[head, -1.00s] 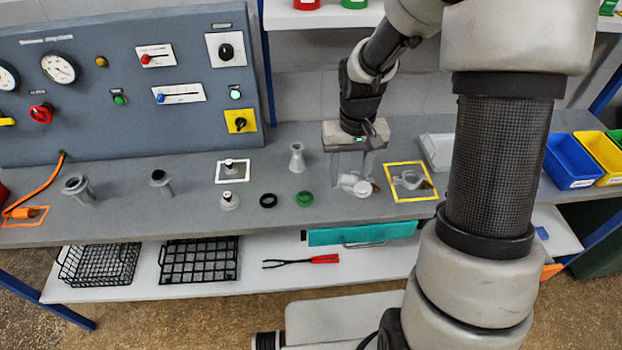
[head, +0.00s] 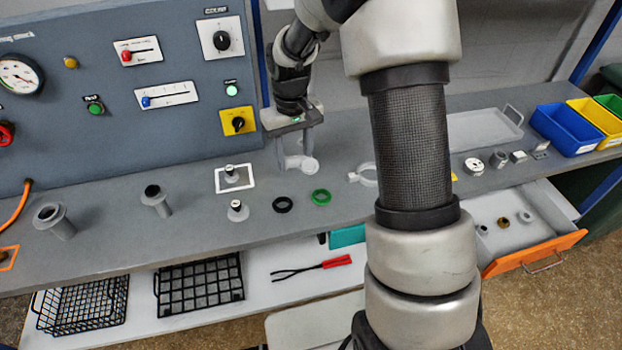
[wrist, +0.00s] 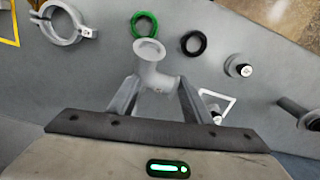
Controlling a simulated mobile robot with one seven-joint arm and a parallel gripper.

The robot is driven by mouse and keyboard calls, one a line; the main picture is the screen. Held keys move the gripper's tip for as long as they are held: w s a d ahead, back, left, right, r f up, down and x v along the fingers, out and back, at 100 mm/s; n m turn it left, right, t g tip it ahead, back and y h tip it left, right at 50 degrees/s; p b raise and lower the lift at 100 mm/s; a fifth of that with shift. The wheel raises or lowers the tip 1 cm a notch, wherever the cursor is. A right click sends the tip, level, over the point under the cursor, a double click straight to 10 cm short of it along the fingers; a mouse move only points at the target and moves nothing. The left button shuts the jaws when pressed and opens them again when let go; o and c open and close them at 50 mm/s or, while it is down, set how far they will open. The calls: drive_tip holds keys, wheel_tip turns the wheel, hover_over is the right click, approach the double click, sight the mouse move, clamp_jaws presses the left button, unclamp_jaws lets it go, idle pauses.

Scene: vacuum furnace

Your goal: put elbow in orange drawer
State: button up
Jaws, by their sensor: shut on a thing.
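My gripper (head: 294,160) is over the bench, left of the middle of the head view, and shut on the pale grey elbow (head: 309,165). In the wrist view the elbow (wrist: 150,62) sits between the two fingers, its round flange facing the camera side and its bend toward the right finger. The orange drawer (head: 533,254) stands open below the bench at the right, well away from my gripper. Its grey tray holds 3 small fittings (head: 503,222). My own arm hides its left part.
A green ring (head: 321,197), a black ring (head: 283,204) and a clamp (head: 365,175) lie on the bench near my gripper. Small parts (head: 474,167), a grey tray (head: 480,130) and a blue bin (head: 566,130) are at the right. The control panel (head: 120,90) stands behind left.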

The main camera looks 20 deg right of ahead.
sight(296, 184)
drive_tip(key=shift+f, duration=3.1)
drive_tip(key=shift+f, duration=0.15)
drive_tip(key=o, duration=1.2)
drive_tip(key=shift+o, duration=0.2)
